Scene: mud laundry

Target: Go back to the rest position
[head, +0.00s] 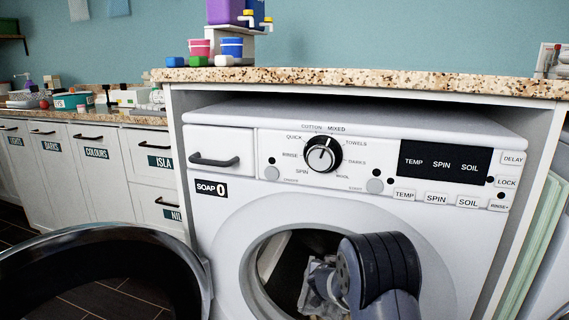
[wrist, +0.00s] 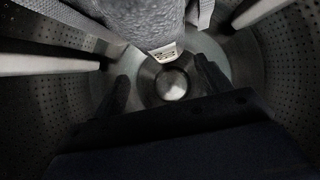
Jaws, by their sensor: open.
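My gripper (wrist: 163,70) is inside the washer drum (wrist: 60,110), its two dark fingers spread apart with nothing between them. A grey cloth item (wrist: 145,18) with a small pale label hangs at the top of the wrist view, just above the fingers; I cannot tell if it touches them. In the head view my dark arm reaches through the round door opening of the white washing machine (head: 225,225). A crumpled greyish shape shows beside the arm in the opening, too unclear to name. My fingers are hidden in the head view.
The washer door (head: 190,262) stands wide open at the left. A speckled countertop (head: 350,78) runs above the machine, with bottles and small tubs on a stand (head: 228,48). Labelled white cabinets (head: 105,170) line the left. Pale green panels (head: 535,245) stand at the right.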

